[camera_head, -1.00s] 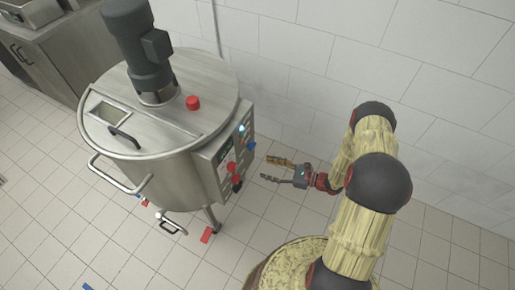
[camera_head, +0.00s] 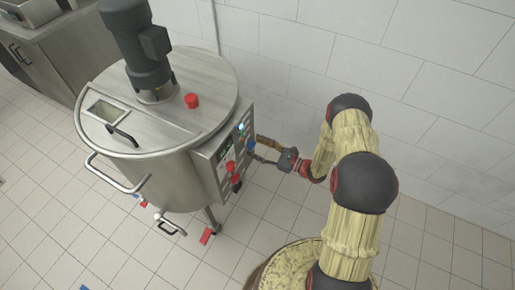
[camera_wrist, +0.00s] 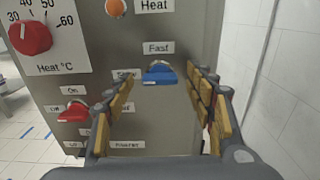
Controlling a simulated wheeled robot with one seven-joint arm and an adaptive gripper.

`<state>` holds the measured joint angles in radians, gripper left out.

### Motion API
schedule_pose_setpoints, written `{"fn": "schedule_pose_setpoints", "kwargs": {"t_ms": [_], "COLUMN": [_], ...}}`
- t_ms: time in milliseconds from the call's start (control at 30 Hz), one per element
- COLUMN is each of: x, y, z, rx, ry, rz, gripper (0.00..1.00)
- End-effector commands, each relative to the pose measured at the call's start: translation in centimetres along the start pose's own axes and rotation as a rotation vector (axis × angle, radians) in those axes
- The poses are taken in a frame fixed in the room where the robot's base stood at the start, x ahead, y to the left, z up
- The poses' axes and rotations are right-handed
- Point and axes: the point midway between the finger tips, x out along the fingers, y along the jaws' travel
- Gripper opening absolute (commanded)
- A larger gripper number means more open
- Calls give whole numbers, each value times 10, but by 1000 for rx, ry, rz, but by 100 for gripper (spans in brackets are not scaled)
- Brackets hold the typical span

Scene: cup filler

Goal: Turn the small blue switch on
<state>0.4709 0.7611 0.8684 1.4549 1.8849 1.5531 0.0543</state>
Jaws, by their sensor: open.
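The blue switch (camera_wrist: 160,73) is on the machine's metal control panel, under a "Fast" label, in the upper middle of the wrist view. In the head view the blue switch (camera_head: 251,145) shows at the right edge of the panel. My gripper (camera_wrist: 165,88) is open, with one finger to the left of the blue switch and the other to its right in the picture. In the head view my gripper (camera_head: 256,147) reaches the panel from the right. I cannot tell whether the fingers touch the switch.
A red "Heat °C" dial (camera_wrist: 31,38), a red switch (camera_wrist: 73,112) and an orange light (camera_wrist: 116,7) share the panel. The steel vat (camera_head: 165,175) stands left of my arm. A white tiled wall (camera_head: 300,50) is close on the right.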

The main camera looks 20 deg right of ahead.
Motion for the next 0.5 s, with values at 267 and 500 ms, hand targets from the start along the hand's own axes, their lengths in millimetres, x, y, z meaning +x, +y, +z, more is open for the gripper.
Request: {"fn": "schedule_pose_setpoints", "kwargs": {"t_ms": [267, 500], "x": [0, 0], "y": [0, 0], "z": [0, 0], "rx": [0, 0], "ry": [0, 0], "rz": [0, 0], "gripper": [49, 36]}}
